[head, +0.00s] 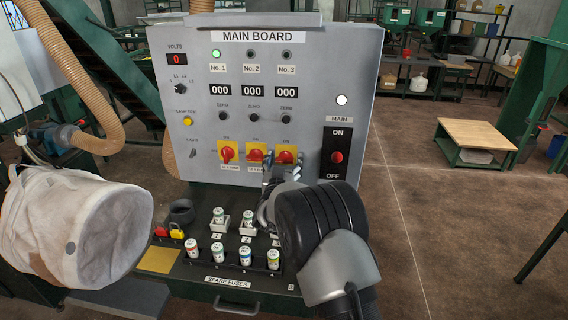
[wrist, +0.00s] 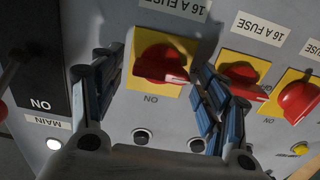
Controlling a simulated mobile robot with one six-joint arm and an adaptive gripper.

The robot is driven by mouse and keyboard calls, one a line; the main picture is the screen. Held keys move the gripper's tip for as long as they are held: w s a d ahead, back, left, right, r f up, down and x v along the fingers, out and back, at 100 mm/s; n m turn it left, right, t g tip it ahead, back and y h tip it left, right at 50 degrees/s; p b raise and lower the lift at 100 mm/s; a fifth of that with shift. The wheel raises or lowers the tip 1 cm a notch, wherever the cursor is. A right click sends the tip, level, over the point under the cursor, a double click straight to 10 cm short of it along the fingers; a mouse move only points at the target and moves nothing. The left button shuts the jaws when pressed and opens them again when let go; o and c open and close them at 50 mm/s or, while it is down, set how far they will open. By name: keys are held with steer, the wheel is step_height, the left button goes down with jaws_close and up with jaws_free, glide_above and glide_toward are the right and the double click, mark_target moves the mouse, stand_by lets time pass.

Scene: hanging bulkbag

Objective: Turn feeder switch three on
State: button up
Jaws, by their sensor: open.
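Feeder switch three (head: 286,157) is the rightmost red rotary knob on a yellow plate in the row of three on the grey main board. In the wrist view the same switch (wrist: 160,62) appears turned over, its handle lying roughly across the plate. My gripper (head: 283,167) is open in front of it. In the wrist view my gripper (wrist: 157,78) has one finger on each side of the knob, with gaps visible. Feeder switch two (head: 255,155) also looks crosswise; feeder switch one (head: 227,153) looks upright. The No. 3 lamp (head: 286,54) is dark.
The main switch (head: 336,157) stands right of the feeders. The No. 1 lamp (head: 215,54) glows green. Several fuses (head: 245,256) stand on the shelf below. A white bulkbag spout (head: 75,225) hangs at left. Open floor (head: 450,230) lies to the right.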

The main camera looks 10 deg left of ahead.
steer(key=shift+c, duration=0.5)
steer(key=c, duration=1)
steer(key=shift+o, duration=0.2)
steer(key=shift+b, duration=0.35)
steer(key=m+b, duration=0.2)
steer(key=m, duration=0.1)
steer(key=shift+f+b, duration=0.15)
steer(key=shift+b, duration=0.2)
steer(key=m+b, duration=0.1)
steer(key=m, duration=0.3)
steer(key=shift+d+m, duration=0.15)
steer(key=shift+m, duration=0.15)
steer(key=m, duration=0.5)
steer(key=shift+d, duration=0.1)
steer(key=m, duration=0.5)
steer(key=shift+m, duration=0.3)
